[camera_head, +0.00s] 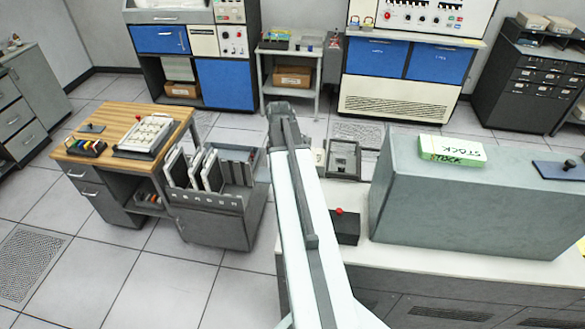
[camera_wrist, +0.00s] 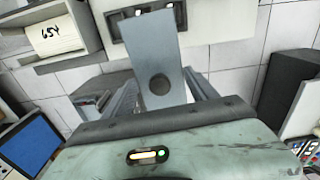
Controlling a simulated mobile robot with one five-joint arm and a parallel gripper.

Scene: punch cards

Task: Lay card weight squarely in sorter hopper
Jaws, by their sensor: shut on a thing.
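My gripper (camera_wrist: 158,95) is shut on a flat grey-blue plate with a dark round spot, which looks like the card weight (camera_wrist: 158,50). The plate juts out from between the fingers, and its far end overlaps a dark-framed piece in the wrist view. In the head view my gripper (camera_head: 283,112) is at the far end of my raised arm, seen from behind, and the plate cannot be made out there. A dark tray-like unit with a grey recess, possibly the sorter hopper (camera_head: 343,160), sits on the white counter just right of my arm.
A grey cabinet block (camera_head: 470,205) carries a green STOCK box (camera_head: 450,150) and a blue plate with a black knob (camera_head: 562,170). A black box with a red button (camera_head: 345,227) is beside my arm. A card cart (camera_head: 215,215) and wooden desk (camera_head: 75,148) stand left.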

